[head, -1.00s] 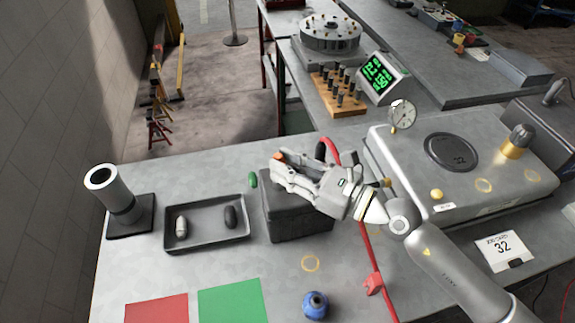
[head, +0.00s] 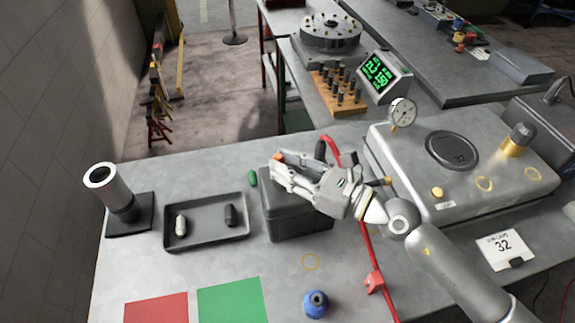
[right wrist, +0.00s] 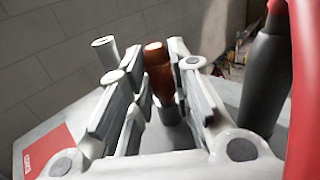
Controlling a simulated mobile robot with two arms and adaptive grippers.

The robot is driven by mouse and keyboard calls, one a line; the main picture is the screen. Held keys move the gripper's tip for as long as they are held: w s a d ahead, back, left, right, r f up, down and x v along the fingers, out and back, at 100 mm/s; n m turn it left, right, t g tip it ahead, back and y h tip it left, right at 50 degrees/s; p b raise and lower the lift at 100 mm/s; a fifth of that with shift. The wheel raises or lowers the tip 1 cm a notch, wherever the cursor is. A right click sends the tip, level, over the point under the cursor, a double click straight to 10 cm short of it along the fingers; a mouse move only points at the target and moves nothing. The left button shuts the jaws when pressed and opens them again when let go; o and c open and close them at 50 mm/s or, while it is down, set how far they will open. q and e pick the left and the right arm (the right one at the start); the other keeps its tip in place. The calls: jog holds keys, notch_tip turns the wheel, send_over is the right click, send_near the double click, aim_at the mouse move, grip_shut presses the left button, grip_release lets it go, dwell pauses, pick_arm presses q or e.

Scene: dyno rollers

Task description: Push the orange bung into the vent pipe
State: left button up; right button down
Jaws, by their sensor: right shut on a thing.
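The orange bung (right wrist: 157,68) is upright between the fingers of my right gripper (head: 276,169) in the right wrist view. Only its small orange top (head: 278,156) shows in the head view. My right gripper is shut on it and is seen over the dark grey box. The grey pipe (head: 117,192) with an open top, which looks like the vent pipe, stands on a black base at the left of the bench. It also shows behind the fingers in the right wrist view (right wrist: 104,48). The bung is apart from it. My left gripper is not in view.
A dark tray (head: 206,242) with two small capsule-like pieces lies between the pipe and the dark grey box (head: 300,222). A green piece (head: 252,178) lies by the box. A red hose (head: 366,250) runs right of the box. A blue knob-like object (head: 315,304) stands in front.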

jog(key=shift+f, duration=0.4)
jog(key=c, duration=1.2)
grip_release()
jog(key=shift+c, duration=0.2)
jog(key=v, duration=1.2)
jog(key=shift+s+f, duration=0.1)
jog(key=shift+f, duration=0.05)
